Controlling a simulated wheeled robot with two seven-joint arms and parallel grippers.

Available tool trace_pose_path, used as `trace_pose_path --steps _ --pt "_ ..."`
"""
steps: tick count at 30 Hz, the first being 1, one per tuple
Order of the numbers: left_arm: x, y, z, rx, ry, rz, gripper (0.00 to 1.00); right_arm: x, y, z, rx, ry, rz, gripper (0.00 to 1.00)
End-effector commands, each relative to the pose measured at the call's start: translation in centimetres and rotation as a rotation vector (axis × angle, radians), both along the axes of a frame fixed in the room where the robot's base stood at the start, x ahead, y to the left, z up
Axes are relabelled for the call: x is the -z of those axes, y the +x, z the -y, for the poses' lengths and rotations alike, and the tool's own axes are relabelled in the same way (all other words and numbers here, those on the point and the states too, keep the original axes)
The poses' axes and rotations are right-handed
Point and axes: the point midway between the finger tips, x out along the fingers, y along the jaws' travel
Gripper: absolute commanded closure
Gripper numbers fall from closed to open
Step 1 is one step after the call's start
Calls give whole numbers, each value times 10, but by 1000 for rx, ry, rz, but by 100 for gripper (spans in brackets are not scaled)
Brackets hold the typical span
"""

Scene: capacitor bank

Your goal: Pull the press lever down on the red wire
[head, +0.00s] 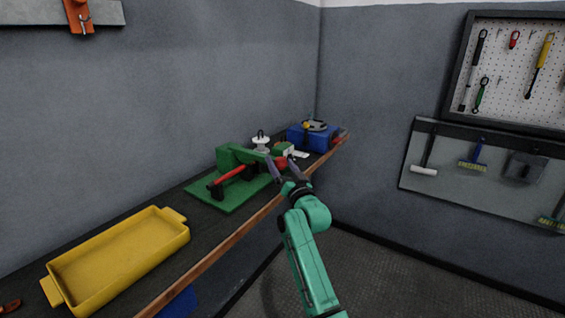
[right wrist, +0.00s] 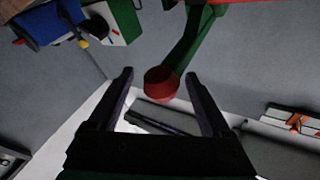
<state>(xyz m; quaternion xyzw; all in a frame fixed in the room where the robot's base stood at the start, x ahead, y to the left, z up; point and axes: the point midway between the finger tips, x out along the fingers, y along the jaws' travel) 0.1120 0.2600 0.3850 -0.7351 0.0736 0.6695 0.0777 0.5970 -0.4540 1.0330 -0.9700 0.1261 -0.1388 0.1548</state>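The green press (head: 233,156) stands on a green base plate (head: 232,199) on the bench. A thick red piece with dark ends, which looks like the red wire (head: 232,174), lies across the press. The press lever is a green arm (right wrist: 190,48) ending in a red knob (right wrist: 161,84); the knob also shows in the head view (head: 281,162). My right gripper (head: 288,170) is open at the knob. In the right wrist view its fingers (right wrist: 160,80) stand apart on either side of the knob, with gaps showing on both sides. My left gripper is out of view.
A yellow tray (head: 120,257) sits on the near left of the bench (head: 225,238). Behind the press are a white spool (head: 261,143) and a blue box (head: 312,138). Tool boards hang on the right wall.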

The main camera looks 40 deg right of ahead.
Motion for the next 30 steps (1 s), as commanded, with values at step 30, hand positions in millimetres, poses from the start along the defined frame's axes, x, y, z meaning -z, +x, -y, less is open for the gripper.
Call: trace_pose_path --steps 30 --pt "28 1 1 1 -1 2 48 33 -136 -43 1 -2 2 20"
